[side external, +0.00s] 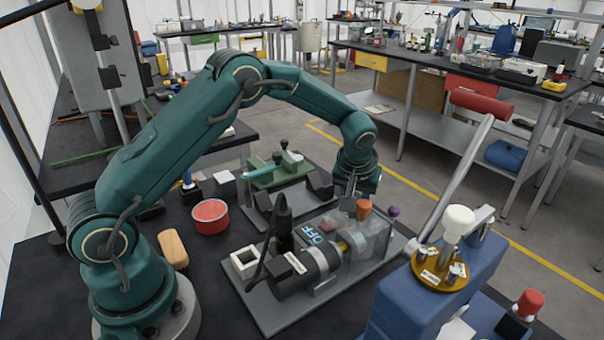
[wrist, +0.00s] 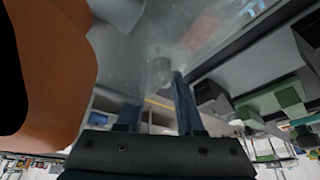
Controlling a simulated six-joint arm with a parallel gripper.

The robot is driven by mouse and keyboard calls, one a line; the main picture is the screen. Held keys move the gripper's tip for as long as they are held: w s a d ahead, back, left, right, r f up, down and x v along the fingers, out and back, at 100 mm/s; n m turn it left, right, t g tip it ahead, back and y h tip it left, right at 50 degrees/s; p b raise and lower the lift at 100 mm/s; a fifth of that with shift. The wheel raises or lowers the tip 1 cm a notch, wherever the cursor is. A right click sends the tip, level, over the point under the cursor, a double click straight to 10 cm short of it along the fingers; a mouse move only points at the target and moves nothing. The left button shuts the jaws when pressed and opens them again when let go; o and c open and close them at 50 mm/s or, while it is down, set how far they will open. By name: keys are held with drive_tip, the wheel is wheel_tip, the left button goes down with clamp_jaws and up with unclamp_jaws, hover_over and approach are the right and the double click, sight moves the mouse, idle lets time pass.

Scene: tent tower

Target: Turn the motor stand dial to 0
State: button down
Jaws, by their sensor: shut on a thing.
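The motor stand (side external: 270,318) is a grey plate carrying a dark motor (side external: 296,272), a brass-coloured coupling and a clear guard (side external: 374,238) with an OFF sign (side external: 313,234). My gripper (side external: 350,207) is over the guard, beside an orange knob (side external: 364,208). In the wrist view the fingers (wrist: 158,110) are around a clear part, apparently of the guard (wrist: 150,65), and the orange knob (wrist: 50,70) looms large at left. The exact contact is blurred. A purple knob (side external: 393,212) stands to the right. I cannot make out a dial reading on the stand.
A blue housing (side external: 400,300) at right carries a brass disc (side external: 440,282) with white labels, a white knob (side external: 458,222) and a red-handled lever (side external: 482,104). A green-topped fixture (side external: 275,176) stands behind. A red tin (side external: 210,216) and a wooden block (side external: 173,248) lie left.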

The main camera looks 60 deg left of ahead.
drive_tip(key=shift+s+f, duration=0.1)
drive_tip(key=c, duration=0.5)
unclamp_jaws()
drive_tip(key=shift+c, duration=0.2)
drive_tip(key=shift+d+r, duration=0.1)
drive_tip(key=shift+r, duration=0.45)
drive_tip(key=shift+v, duration=2.05)
drive_tip(key=shift+s, duration=0.1)
